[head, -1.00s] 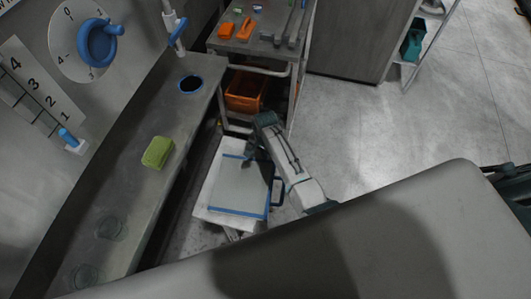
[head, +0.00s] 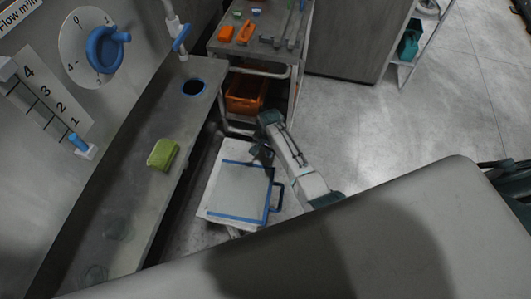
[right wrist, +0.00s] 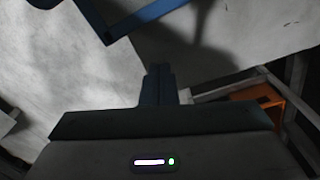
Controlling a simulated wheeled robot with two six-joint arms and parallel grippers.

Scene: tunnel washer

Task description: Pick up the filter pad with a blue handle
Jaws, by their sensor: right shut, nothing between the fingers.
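The filter pad (head: 240,190) is a flat, pale square with a blue border. It lies on a white-topped stand in the head view. Its blue handle (head: 277,197) sticks out at the right side. My right gripper (head: 261,156) is above the pad's far right corner, apart from the handle. In the right wrist view the right gripper's fingers (right wrist: 158,82) are together and empty. A corner of the blue border (right wrist: 118,28) shows at the top of that view. My left gripper is not in view.
A metal ledge with a green sponge (head: 163,154) runs along the left. A steel cart (head: 255,47) with tools and an orange bin (head: 246,92) stands behind the pad. A grey cabinet (head: 358,38) stands at the back. The floor to the right is clear.

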